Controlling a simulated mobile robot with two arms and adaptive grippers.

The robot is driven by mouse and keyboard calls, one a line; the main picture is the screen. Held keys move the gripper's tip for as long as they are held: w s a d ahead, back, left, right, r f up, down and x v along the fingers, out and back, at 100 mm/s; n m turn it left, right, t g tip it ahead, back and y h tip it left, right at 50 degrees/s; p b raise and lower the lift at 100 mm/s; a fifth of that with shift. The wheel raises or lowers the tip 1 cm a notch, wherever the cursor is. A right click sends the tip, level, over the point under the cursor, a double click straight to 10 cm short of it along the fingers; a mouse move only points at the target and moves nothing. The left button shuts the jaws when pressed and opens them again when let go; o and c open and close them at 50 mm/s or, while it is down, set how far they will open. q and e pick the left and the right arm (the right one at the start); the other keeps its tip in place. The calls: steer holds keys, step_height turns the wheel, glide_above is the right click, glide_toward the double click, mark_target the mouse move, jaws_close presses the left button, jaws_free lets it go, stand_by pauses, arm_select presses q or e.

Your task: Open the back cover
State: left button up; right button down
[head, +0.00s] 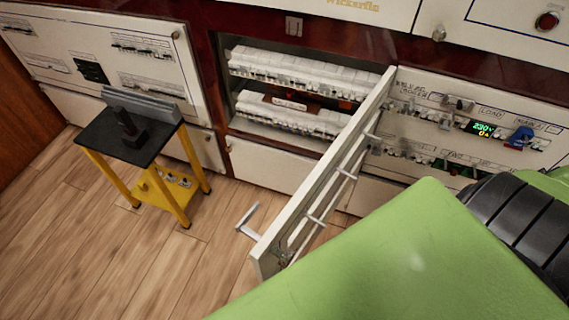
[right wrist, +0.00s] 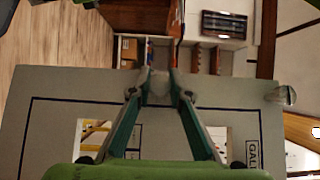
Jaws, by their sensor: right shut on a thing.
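The back cover (head: 322,178) is a pale panel with cut-outs, standing swung out from the wall in the head view. Behind its opening, rows of white breakers (head: 290,75) are exposed. In the right wrist view the cover (right wrist: 60,85) shows black outlines and partly hidden lettering. My right gripper (right wrist: 160,88) is shut on a small pale knob near the cover's edge; the fingers hide much of it. Another rounded knob (right wrist: 283,95) is on the right. In the head view my green arm hides the right gripper. My left gripper is not in view.
A black-topped yellow stool (head: 128,133) stands on the wooden floor at left, with a dark tool on it. A control panel (head: 480,120) with a lit display is right of the cover. A grey handle (head: 248,222) sticks out left of the cover. Floor at lower left is clear.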

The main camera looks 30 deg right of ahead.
steer(key=c, duration=1.8)
jaws_free()
steer(key=shift+c, duration=0.2)
steer(key=v, duration=1.2)
